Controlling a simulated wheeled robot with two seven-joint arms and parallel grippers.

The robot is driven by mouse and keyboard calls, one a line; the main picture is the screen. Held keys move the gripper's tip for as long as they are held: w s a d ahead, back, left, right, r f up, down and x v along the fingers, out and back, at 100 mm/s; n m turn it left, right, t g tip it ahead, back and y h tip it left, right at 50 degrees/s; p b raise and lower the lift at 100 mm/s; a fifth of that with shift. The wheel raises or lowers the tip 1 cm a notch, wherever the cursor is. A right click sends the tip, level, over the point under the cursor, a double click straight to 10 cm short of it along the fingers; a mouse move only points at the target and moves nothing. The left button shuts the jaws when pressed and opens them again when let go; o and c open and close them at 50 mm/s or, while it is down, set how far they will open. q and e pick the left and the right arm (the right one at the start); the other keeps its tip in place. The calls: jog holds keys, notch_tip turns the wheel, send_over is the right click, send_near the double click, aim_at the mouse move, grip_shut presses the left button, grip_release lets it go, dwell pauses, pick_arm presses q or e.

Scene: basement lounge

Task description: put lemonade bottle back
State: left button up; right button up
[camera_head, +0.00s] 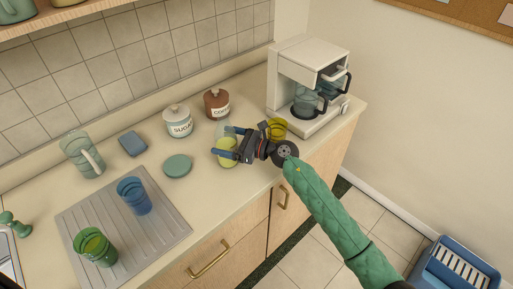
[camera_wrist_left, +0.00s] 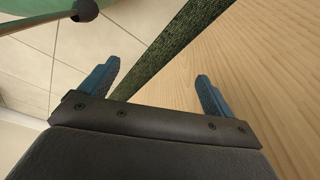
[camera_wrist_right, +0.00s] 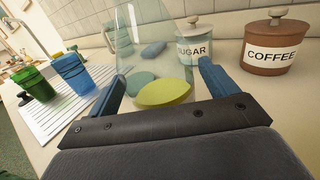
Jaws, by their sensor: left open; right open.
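The lemonade bottle (camera_head: 229,160) is clear with yellow liquid at its bottom, on the counter left of the coffee machine. It also shows in the right wrist view (camera_wrist_right: 165,92). My right gripper (camera_head: 227,142) is open, with its blue fingers on either side of the bottle; whether they touch it I cannot tell. The gripper hides part of the bottle. My left gripper (camera_wrist_left: 155,74) is open and empty in the left wrist view, over the floor and a wooden surface. It is outside the head view.
Sugar jar (camera_head: 178,122) and coffee jar (camera_head: 216,104) stand behind the bottle. A yellow cup (camera_head: 277,128) and the coffee machine (camera_head: 292,82) are to the right. Blue cup (camera_head: 134,196) and green cup (camera_head: 95,247) stand on the drainboard (camera_head: 165,235). A pitcher (camera_head: 80,153) stands farther left.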

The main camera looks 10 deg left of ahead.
jog(key=shift+s+d+f+b, duration=0.15)
jog(key=shift+d+b, duration=0.2)
jog(key=shift+d, duration=0.5)
jog(key=d+b, duration=0.1)
jog(key=d, duration=0.1)
jog(key=s+d+b, duration=0.1)
jog(key=d, duration=0.2)
jog(key=d+b, duration=0.1)
jog(key=d, duration=0.1)
jog(key=shift+s+d, duration=0.15)
jog(key=shift+d, duration=0.2)
pick_arm(q)
jog(key=w+d+r, duration=0.1)
jog(key=d+r, duration=0.2)
jog(key=r, duration=0.6)
jog(key=shift+w+r+g, duration=0.2)
jog(key=shift+r+g, duration=0.15)
jog(key=shift+g, duration=0.05)
pick_arm(e)
jog(key=shift+d+r, duration=0.2)
jog(key=shift+d, duration=0.25)
pick_arm(q)
jog(key=shift+r, duration=0.1)
